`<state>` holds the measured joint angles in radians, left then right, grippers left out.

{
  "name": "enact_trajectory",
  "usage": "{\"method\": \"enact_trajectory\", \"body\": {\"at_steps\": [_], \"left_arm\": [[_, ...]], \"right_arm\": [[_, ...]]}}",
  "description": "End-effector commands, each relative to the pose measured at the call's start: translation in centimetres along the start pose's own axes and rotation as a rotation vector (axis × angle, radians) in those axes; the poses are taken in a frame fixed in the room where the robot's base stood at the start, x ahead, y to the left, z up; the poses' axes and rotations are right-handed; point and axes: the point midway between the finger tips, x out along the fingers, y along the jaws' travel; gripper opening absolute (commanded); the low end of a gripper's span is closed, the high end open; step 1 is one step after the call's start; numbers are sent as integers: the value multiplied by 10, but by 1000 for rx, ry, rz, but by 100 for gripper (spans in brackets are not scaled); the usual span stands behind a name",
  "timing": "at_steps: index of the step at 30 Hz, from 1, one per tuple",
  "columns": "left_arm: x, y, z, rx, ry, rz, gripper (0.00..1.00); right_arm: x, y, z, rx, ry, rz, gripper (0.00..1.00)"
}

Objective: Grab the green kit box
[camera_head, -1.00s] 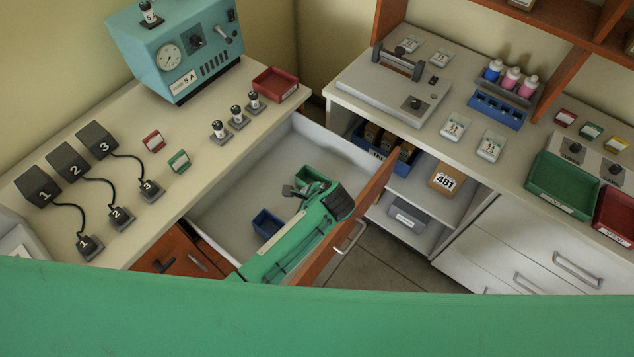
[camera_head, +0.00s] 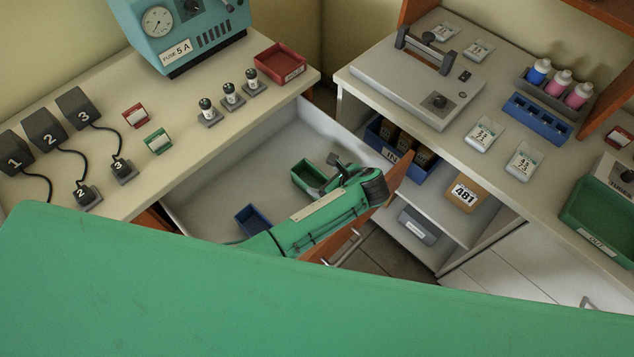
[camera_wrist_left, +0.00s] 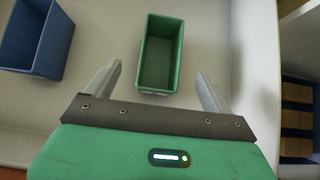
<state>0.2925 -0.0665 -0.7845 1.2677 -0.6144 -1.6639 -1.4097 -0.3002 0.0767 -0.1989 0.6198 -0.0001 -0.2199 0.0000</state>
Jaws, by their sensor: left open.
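The green kit box (camera_head: 308,174) is a small open-topped box lying in the open drawer, in the part toward the wooden front. In the left wrist view the green box (camera_wrist_left: 160,88) lies ahead of my left gripper (camera_wrist_left: 157,85), between the lines of its two spread fingers and apart from them. The box looks empty. In the head view my left gripper (camera_head: 332,172) is at the right side of the box, and the arm hides part of the drawer. The left gripper is open and empty. My right gripper is not in view.
A blue box (camera_head: 253,220) lies in the same drawer and also shows in the left wrist view (camera_wrist_left: 36,38). The drawer's white walls (camera_head: 335,128) and wooden front (camera_head: 398,178) surround the space. A shelf unit with a blue bin (camera_head: 425,172) stands to the right.

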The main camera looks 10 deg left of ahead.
Motion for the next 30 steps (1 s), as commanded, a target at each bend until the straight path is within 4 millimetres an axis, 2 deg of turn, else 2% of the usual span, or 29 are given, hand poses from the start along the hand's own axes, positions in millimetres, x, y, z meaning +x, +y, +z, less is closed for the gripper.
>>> {"method": "enact_trajectory", "body": {"at_steps": [8,18,22,28,30], "left_arm": [[25,0,1,1,-1,2,85],[67,-4,1,0,-1,2,85],[74,-4,1,-1,0,1,85],[74,-4,0,-2,1,0,85],[74,-4,0,-1,1,0,74]], "right_arm": [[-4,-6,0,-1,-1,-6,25],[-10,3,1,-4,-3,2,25],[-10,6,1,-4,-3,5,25],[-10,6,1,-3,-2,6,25],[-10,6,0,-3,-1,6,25]]}}
